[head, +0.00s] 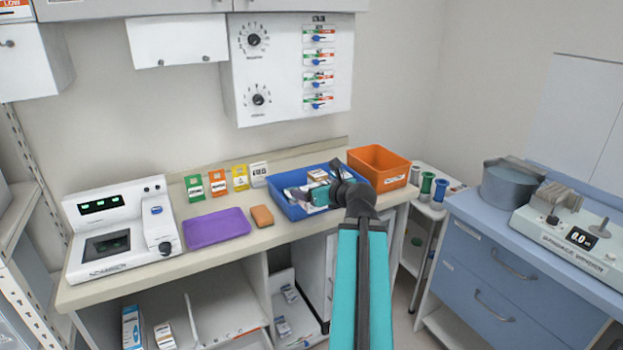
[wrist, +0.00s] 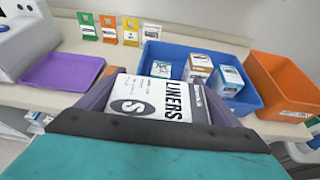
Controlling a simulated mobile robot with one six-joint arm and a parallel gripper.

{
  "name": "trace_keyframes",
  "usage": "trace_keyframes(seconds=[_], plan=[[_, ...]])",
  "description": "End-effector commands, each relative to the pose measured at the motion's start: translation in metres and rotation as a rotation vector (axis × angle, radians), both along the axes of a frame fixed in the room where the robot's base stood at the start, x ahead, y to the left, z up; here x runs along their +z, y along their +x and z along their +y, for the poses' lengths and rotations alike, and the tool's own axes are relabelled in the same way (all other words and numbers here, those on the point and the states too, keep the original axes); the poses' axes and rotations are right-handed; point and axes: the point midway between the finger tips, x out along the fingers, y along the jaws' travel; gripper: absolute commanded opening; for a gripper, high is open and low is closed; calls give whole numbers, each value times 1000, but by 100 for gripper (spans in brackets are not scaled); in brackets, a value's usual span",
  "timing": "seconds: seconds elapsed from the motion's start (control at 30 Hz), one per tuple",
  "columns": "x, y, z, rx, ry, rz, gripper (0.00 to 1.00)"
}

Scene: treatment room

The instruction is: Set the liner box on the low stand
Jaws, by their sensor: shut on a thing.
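The liner box (wrist: 160,98), white with black "LINERS" lettering and a dark round "S" mark, is between the fingers of my gripper (wrist: 163,82) in the wrist view. The gripper is shut on it. In the head view my gripper (head: 336,186) is over the blue bin (head: 281,210), and my arm hides much of the held box. The bin also shows in the wrist view (wrist: 195,52), behind the liner box, with several small boxes in it. A low white stand (head: 429,208) holding spools is right of the counter; I cannot tell if it is the task's stand.
An orange bin (head: 394,183) stands right of the blue bin. A purple tray (head: 216,228), an orange sponge-like block (head: 262,216) and a white device (head: 118,235) are to the left. Small packets line the back. A blue cabinet (head: 500,285) stands at right.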

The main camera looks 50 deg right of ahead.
Motion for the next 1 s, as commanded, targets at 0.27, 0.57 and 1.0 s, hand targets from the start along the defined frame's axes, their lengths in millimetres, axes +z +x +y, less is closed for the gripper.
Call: trace_keyframes(seconds=[0.27,0.57,1.0], plan=[[3,1,-1,-3,2,2,58],[2,2,-1,-7,1,5,58],[-3,10,-8,-14,1,8,58]])
